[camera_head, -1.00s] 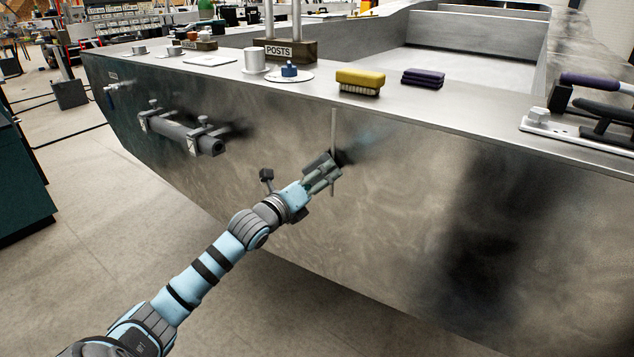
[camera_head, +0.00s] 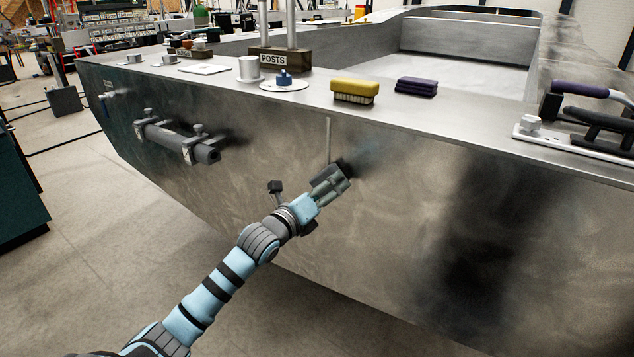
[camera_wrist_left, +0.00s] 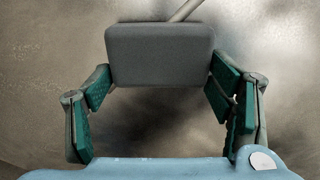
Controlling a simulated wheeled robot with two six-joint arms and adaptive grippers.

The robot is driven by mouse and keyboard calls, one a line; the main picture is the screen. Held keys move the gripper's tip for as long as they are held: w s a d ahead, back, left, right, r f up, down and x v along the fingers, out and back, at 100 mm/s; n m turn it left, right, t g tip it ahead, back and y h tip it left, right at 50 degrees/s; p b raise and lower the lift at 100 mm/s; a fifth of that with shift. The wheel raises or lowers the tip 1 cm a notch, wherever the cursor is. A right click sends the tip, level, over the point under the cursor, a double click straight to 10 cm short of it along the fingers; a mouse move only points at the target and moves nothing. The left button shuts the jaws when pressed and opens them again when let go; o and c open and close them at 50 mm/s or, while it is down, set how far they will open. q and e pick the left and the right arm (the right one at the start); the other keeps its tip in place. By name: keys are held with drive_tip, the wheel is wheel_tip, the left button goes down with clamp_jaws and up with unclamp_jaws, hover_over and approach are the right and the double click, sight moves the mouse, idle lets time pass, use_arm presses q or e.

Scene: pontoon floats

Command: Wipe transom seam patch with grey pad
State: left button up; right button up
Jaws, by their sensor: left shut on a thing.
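My left gripper (camera_head: 333,182) is shut on the grey pad (camera_wrist_left: 160,55), a flat block with rounded corners held between the fingertips in the left wrist view. In the head view the pad is small and partly covered by the fingers, at the metal transom face (camera_head: 420,190). I cannot tell for certain whether it touches. A thin pale vertical seam (camera_head: 328,138) runs down the face to the pad, which hides its lower part; it also shows behind the pad in the left wrist view (camera_wrist_left: 186,10). A faint bluish smear (camera_head: 368,148) lies right of the seam. My right gripper is out of view.
A clamped grey tube (camera_head: 175,138) projects at left. The face right of the gripper is clear.

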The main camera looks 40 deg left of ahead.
sight(317, 184)
use_arm(q)
drive_tip(key=a+b, duration=0.2)
drive_tip(key=a, duration=0.1)
drive_tip(key=shift+r, duration=0.1)
idle(0.4)
drive_tip(key=s+p, duration=0.2)
drive_tip(key=p, duration=0.2)
drive_tip(key=shift+s+r, duration=0.1)
drive_tip(key=shift+s, duration=0.25)
drive_tip(key=shift+f, duration=0.2)
